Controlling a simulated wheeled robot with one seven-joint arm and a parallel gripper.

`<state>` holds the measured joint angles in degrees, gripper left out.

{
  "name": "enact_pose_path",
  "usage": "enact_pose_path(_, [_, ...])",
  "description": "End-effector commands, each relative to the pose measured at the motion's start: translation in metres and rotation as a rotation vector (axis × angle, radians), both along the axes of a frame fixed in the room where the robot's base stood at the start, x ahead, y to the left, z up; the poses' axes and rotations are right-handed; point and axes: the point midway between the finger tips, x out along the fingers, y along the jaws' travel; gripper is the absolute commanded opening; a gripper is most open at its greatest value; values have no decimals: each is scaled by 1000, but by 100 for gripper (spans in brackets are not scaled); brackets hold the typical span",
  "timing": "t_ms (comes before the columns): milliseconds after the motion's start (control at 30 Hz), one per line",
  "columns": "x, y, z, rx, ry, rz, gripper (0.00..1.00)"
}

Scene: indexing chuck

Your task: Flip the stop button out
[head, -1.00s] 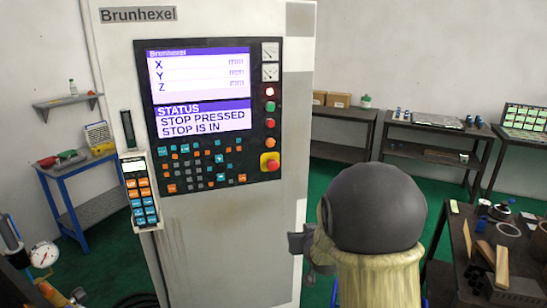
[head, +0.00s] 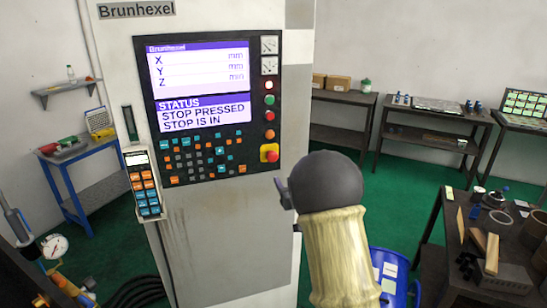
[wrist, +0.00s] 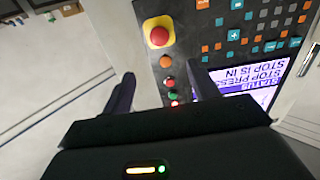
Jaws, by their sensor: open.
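The stop button (head: 271,156) is a red mushroom knob on a yellow square plate at the lower right of the machine's control panel. The screen (head: 203,112) reads "STOP PRESSED" and "STOP IS IN". My gripper (head: 284,194) is just below and right of the button in the head view, mostly hidden behind my wrist. In the wrist view, my gripper (wrist: 158,88) shows two dark fingers spread apart with nothing between them. The stop button (wrist: 158,32) there lies beyond the fingertips, near the middle of the gap, and apart from them.
A column of small round lamps and buttons (head: 269,114) sits above the stop button. A handheld pendant (head: 145,185) hangs on the cabinet's left. A workbench (head: 430,235) with loose parts stands at right, beside a blue bin (head: 402,272). Green floor lies open behind.

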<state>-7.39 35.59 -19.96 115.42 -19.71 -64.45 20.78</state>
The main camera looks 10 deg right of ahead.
Motion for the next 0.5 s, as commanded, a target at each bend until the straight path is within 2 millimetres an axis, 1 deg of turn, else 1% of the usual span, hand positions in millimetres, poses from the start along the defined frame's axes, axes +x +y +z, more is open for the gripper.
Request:
enact_pose_path(167, [25, 5, 3, 0, 0, 1, 60])
enact_pose_path(500, [73, 12, 3, 0, 1, 1, 60])
